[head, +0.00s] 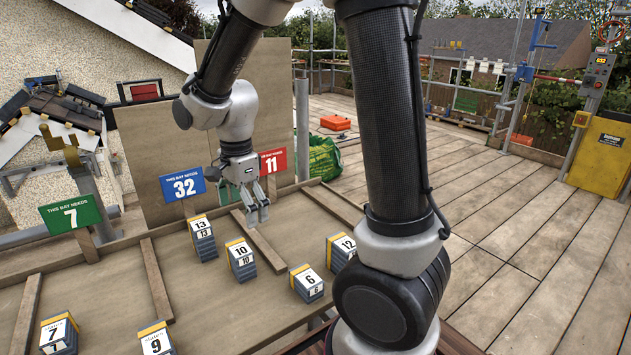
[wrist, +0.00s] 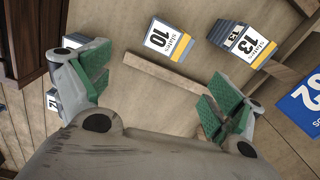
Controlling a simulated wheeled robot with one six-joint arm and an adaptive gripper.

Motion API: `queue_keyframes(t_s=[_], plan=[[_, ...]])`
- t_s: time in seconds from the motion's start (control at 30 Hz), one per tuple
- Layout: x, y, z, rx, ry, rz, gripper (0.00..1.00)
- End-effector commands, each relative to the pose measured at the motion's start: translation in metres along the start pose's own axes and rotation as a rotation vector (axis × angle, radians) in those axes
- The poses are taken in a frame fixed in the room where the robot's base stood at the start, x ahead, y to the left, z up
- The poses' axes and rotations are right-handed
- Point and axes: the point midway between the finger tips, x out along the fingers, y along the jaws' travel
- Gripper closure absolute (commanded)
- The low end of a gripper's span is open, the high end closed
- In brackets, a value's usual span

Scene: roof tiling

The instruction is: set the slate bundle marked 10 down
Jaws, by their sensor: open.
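The slate bundle marked 10 (head: 241,260) stands on the sloping board, grey with a yellow band and white label. It also shows in the wrist view (wrist: 166,40), apart from the fingers. It is in the bay under the blue sign 32 (head: 184,184), near the bundle marked 13 (head: 203,238). My gripper (head: 258,214) is open and empty, above and behind the bundle, over the wooden strip on its right. In the wrist view the green finger pads of my gripper (wrist: 155,90) are wide apart with nothing between them.
Wooden strips (head: 155,280) divide the board. Bundles marked 6 (head: 307,284) and 12 (head: 341,250) stand to the right, and bundles 7 (head: 59,334) and 9 (head: 156,340) at front left. A green sign 7 (head: 71,214) and red sign 11 (head: 272,160) stand along the back.

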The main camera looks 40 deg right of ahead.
Motion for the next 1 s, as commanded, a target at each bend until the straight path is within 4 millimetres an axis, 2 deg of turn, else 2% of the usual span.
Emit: queue_keyframes(t_s=[0.03,0.1,0.23,0.4,0.5,0.6,0.7,1.0], plan=[[-0.02,0.01,-0.012,-0.082,-0.002,-0.034,0.07],[-0.048,0.03,-0.03,-0.255,0.005,-0.082,0.07],[-0.093,0.081,-0.061,-0.62,0.058,-0.165,0.07],[-0.125,0.146,-0.086,-1.044,0.174,-0.227,0.07],[-0.133,0.172,-0.092,-1.22,0.236,-0.237,0.07],[-0.135,0.188,-0.095,-1.331,0.276,-0.236,0.07],[-0.136,0.195,-0.096,-1.38,0.294,-0.234,0.07],[-0.136,0.195,-0.096,-1.389,0.295,-0.233,0.07]])
